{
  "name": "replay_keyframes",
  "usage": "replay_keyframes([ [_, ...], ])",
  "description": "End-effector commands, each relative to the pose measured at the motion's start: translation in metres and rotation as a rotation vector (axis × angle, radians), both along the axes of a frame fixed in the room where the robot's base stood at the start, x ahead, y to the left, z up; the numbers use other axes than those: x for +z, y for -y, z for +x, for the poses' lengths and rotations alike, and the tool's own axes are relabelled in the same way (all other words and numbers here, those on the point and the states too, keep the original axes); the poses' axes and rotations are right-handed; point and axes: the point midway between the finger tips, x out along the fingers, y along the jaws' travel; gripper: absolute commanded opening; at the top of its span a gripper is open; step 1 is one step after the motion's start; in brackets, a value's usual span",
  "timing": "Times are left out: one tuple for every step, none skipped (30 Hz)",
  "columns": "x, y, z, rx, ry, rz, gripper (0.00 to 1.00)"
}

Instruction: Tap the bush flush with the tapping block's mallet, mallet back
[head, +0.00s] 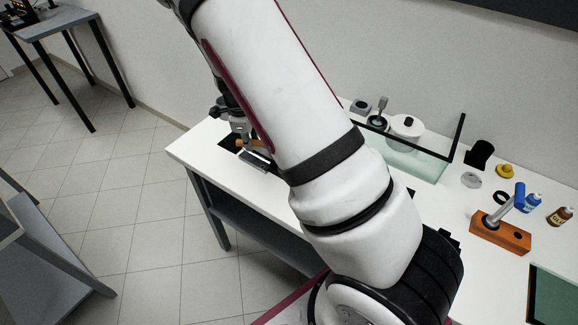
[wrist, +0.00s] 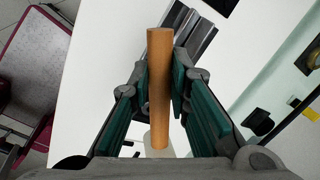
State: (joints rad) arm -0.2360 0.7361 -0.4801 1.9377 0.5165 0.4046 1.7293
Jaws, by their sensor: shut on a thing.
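My gripper (wrist: 160,95) is shut on a tan, wood-coloured cylinder (wrist: 160,85), which looks like the mallet's handle. A pale piece (wrist: 156,160) shows at the cylinder's near end; I cannot tell whether it is the mallet head. In the head view my gripper (head: 243,143) is at the left end of the white bench, partly behind my arm. A grey grooved metal block (wrist: 196,36) lies just beyond the cylinder; it also shows in the head view (head: 255,160). It may be the tapping block. I cannot make out the bush.
An orange block (head: 500,233) with a blue-topped slanted lever stands at the right of the bench (head: 400,195). A glass-sided tray (head: 425,165) with a white pot is at the back.

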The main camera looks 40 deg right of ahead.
Motion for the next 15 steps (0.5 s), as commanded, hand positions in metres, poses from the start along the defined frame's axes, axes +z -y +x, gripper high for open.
replay_keyframes([
  [0.000, 0.000, 0.000, 0.000, 0.000, 0.000, 0.00],
  [0.000, 0.000, 0.001, 0.000, 0.000, 0.000, 0.00],
  [0.000, 0.000, 0.001, 0.000, 0.000, 0.000, 0.00],
  [0.000, 0.000, 0.001, 0.000, 0.000, 0.000, 0.00],
  [0.000, 0.000, 0.001, 0.000, 0.000, 0.000, 0.00],
  [0.000, 0.000, 0.001, 0.000, 0.000, 0.000, 0.00],
  [0.000, 0.000, 0.001, 0.000, 0.000, 0.000, 0.00],
  [0.000, 0.000, 0.001, 0.000, 0.000, 0.000, 0.00],
  [0.000, 0.000, 0.001, 0.000, 0.000, 0.000, 0.00],
  [0.000, 0.000, 0.001, 0.000, 0.000, 0.000, 0.00],
  [0.000, 0.000, 0.001, 0.000, 0.000, 0.000, 0.00],
  [0.001, 0.000, 0.001, 0.000, 0.001, -0.001, 0.00],
  [0.004, 0.000, 0.000, 0.000, 0.001, -0.001, 0.00],
  [0.007, 0.000, 0.000, 0.000, 0.001, -0.001, 0.00],
  [0.012, 0.001, 0.000, 0.001, 0.002, -0.001, 0.00],
])
